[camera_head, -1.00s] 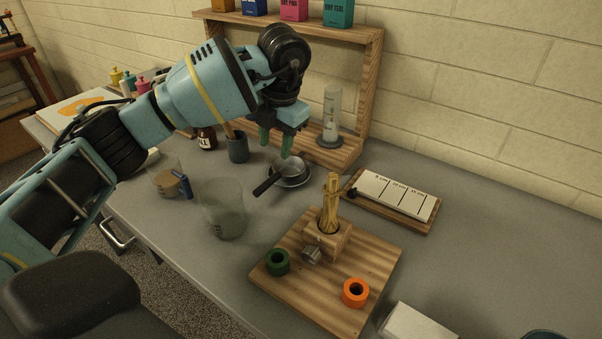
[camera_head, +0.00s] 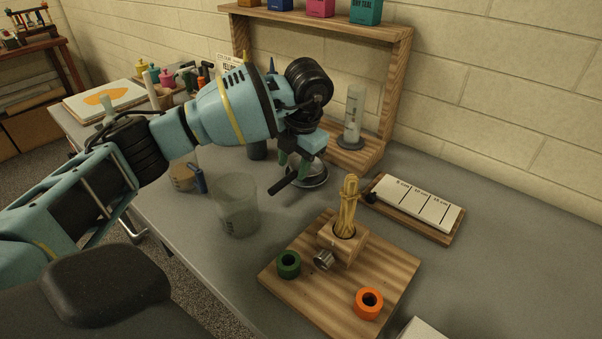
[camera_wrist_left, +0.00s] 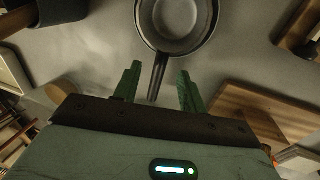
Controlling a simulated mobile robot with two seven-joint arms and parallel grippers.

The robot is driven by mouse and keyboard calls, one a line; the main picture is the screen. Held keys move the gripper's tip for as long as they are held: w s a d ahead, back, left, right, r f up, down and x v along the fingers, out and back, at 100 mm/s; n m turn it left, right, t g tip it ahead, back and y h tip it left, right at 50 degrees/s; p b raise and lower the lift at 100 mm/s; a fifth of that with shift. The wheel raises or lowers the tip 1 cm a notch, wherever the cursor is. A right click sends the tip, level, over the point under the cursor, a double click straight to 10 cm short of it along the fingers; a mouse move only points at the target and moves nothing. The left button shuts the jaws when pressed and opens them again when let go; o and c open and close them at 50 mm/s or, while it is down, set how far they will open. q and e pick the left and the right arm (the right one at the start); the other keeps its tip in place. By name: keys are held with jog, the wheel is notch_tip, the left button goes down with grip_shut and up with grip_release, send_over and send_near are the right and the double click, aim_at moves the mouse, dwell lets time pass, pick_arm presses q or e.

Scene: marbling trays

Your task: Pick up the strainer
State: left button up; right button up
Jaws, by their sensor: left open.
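The strainer (camera_head: 306,176) is a small round grey bowl with a dark handle, lying on the grey bench. Its dark handle (camera_head: 283,185) points toward the front left in the head view. In the left wrist view the strainer (camera_wrist_left: 178,22) is at the top, and its handle (camera_wrist_left: 158,78) reaches down between my two green fingers. My left gripper (camera_head: 292,167) is open just above the strainer at the handle side. In the left wrist view the open left gripper (camera_wrist_left: 158,85) straddles the handle without closing on it. My right gripper is not in view.
A clear beaker (camera_head: 237,208) stands left of the strainer. A wooden board (camera_head: 338,280) with sticks, a green ring and an orange ring lies in front. A graduated cylinder (camera_head: 354,115) stands behind.

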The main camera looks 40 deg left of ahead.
aim_at(291, 174)
pick_arm(q)
jog(key=shift+a+f, duration=0.15)
jog(key=shift+f, duration=0.65)
jog(key=shift+a+f, duration=0.15)
jog(key=shift+f, duration=0.6)
grip_shut()
notch_tip(291, 174, up, 10)
jog(key=shift+r, duration=0.15)
